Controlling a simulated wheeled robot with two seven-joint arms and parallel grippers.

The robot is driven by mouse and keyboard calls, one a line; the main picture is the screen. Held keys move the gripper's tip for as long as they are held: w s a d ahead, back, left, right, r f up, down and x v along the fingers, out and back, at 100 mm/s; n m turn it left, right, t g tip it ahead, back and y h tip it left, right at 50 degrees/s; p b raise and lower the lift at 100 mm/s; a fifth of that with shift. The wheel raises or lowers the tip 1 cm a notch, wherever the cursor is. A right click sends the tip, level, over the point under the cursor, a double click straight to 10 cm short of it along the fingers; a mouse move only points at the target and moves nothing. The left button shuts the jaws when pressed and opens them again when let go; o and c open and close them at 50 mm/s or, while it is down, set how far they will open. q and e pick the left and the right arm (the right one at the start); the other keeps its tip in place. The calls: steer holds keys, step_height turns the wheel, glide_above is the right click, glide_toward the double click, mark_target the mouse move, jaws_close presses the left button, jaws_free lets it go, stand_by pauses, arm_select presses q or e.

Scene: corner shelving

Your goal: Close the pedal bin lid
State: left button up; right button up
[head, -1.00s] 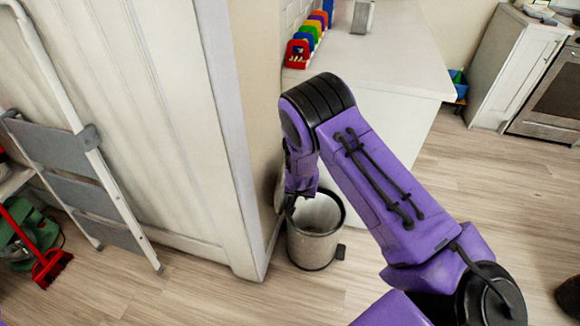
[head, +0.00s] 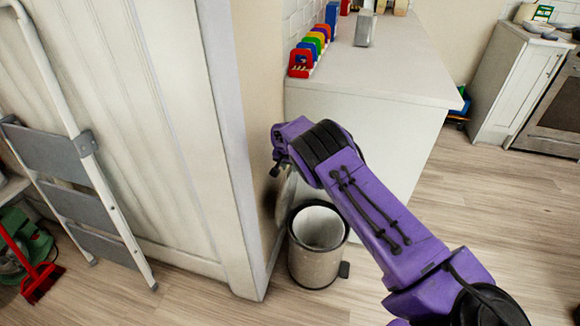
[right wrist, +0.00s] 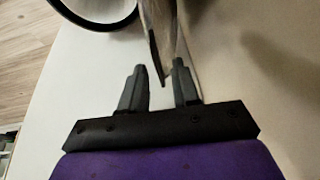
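The pedal bin (head: 312,265) is a grey metal cylinder with a dark rim, standing on the floor between the tall cupboard's corner and the white counter. Its mouth is open, and the raised lid (head: 286,196) stands near upright behind it on the wall side, partly hidden. My right gripper (head: 277,163) is above the lid, small and partly hidden by its wrist. In the right wrist view its two fingers (right wrist: 158,84) are apart, and the lid's edge (right wrist: 154,45) shows between or just beyond the tips; contact cannot be told. The bin's rim (right wrist: 98,25) is at upper left. My left gripper is out of view.
The tall cupboard (head: 185,150) is close on the left of the bin. The white counter (head: 385,75) with a colourful rack (head: 312,45) stands behind it. A stepladder (head: 75,160) leans at far left. Floor to the right is clear.

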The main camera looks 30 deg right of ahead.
jaws_close()
stand_by(1.4)
